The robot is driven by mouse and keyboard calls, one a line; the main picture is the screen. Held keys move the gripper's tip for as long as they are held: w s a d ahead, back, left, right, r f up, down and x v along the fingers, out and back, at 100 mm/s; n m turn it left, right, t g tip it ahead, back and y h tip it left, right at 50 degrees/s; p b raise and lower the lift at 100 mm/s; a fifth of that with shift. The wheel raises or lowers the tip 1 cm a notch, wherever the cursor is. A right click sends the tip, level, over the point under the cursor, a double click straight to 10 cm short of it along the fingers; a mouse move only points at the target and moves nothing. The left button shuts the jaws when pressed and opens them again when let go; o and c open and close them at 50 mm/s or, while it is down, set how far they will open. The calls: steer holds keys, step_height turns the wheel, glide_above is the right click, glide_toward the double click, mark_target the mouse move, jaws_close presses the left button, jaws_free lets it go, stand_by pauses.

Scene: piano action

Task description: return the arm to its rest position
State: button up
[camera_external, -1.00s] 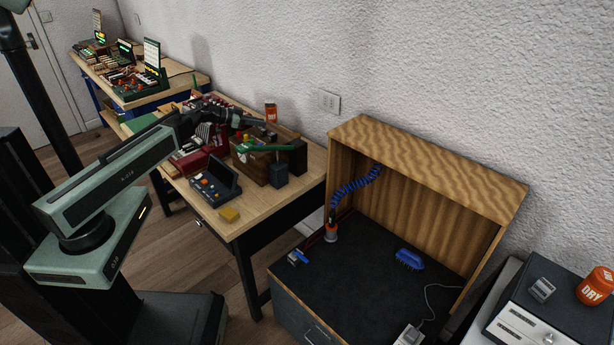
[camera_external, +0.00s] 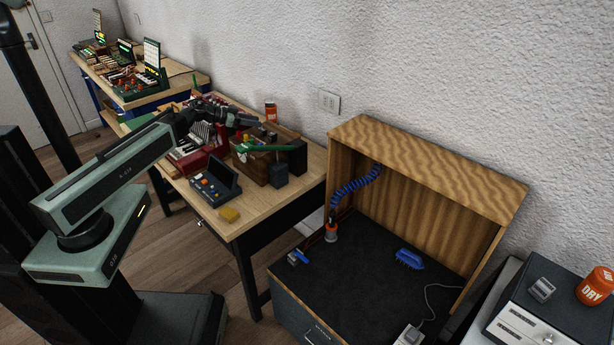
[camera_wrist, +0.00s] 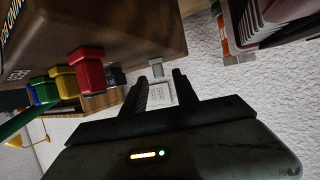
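My gripper (camera_external: 246,119) is above the wooden bench (camera_external: 262,212) in the external view, at the end of my outstretched arm. It is close to a wooden box (camera_external: 258,168) with a green part on top. In the wrist view, the two dark fingers of my gripper (camera_wrist: 160,85) stand apart. I see nothing held between them; a wall socket (camera_wrist: 160,95) shows through the gap behind. The box (camera_wrist: 110,28) fills the upper left there, with red, yellow, green and blue blocks along its edge.
A red accordion-like instrument (camera_external: 195,158) sits beside the box, partly behind my arm. An open wooden booth (camera_external: 430,170) stands at right. The white wall is behind.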

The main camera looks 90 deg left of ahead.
steer(key=p+v, duration=0.1)
steer(key=v, duration=0.4)
steer(key=shift+s+d+r, duration=0.1)
steer(key=shift+s, duration=0.05)
